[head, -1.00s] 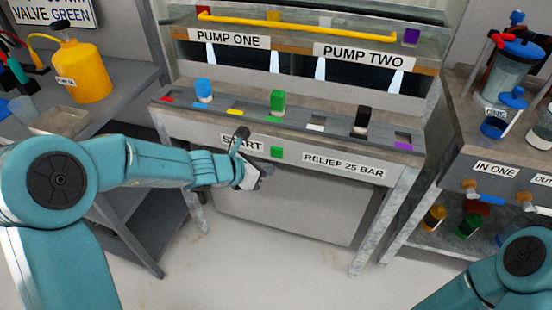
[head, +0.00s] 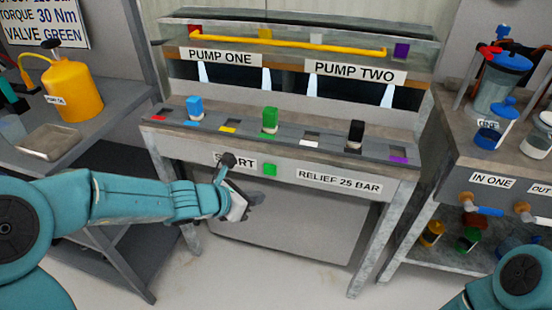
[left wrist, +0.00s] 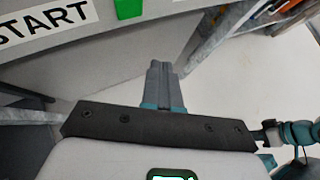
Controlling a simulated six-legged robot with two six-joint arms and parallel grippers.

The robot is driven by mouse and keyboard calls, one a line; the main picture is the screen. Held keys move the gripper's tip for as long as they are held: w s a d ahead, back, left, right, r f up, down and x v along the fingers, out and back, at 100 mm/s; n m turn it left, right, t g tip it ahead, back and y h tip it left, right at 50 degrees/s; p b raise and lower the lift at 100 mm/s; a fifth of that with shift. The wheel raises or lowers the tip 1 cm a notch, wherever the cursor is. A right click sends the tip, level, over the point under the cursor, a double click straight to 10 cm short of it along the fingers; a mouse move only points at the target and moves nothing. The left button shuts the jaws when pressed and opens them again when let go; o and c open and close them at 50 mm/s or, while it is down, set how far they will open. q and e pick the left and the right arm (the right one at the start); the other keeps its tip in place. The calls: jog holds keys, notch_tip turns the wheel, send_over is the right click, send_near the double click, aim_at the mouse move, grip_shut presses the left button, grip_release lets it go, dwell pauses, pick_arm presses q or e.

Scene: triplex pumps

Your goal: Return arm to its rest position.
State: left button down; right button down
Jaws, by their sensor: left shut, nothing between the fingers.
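My left arm comes in from the left in the head view. Its left gripper (head: 252,196) is in front of the pump bench's front panel, below and left of the green start button (head: 270,170). In the left wrist view the two fingers of the left gripper (left wrist: 161,72) are together, with nothing between them. The green button (left wrist: 128,8) and the START label (left wrist: 45,22) show at the top of that view, apart from the fingers. Only the teal arm joint of my right arm shows at the lower right of the head view; its gripper is out of frame.
The pump bench (head: 300,152) holds blue, green and black valve blocks in slots. A yellow oil can (head: 75,92) and a tray (head: 48,142) stand on the left table. The right bench (head: 462,180) carries jars and taps. Pale floor lies open below.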

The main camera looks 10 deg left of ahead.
pick_arm(q)
jog(key=s+d+f+m+g, duration=0.25)
jog(key=s+f, duration=0.35)
jog(key=f, duration=0.3)
jog(key=s+d+f+m+g, duration=0.2)
jog(key=s+f+g, duration=0.25)
jog(key=f, duration=0.45)
jog(key=s+f+m+g+y, duration=0.1)
jog(key=s+f+m, duration=0.4)
jog(key=s+m, duration=0.4)
jog(key=s+f+m+g+y, duration=0.1)
jog(key=s+f+m+g, duration=0.1)
jog(key=s+f+m, duration=0.65)
jog(key=w+r+m+p, duration=0.2)
jog(key=r+p, duration=1)
jog(key=r, duration=0.1)
jog(key=w+r+m+t+p, duration=0.1)
jog(key=r+m+p, duration=0.2)
jog(key=r+p, duration=0.8)
notch_tip(320, 180, up, 3)
jog(key=shift+w+d+f+m+p, duration=0.15)
jog(key=shift+w+d+m+p, duration=0.15)
jog(key=shift+w+p, duration=0.05)
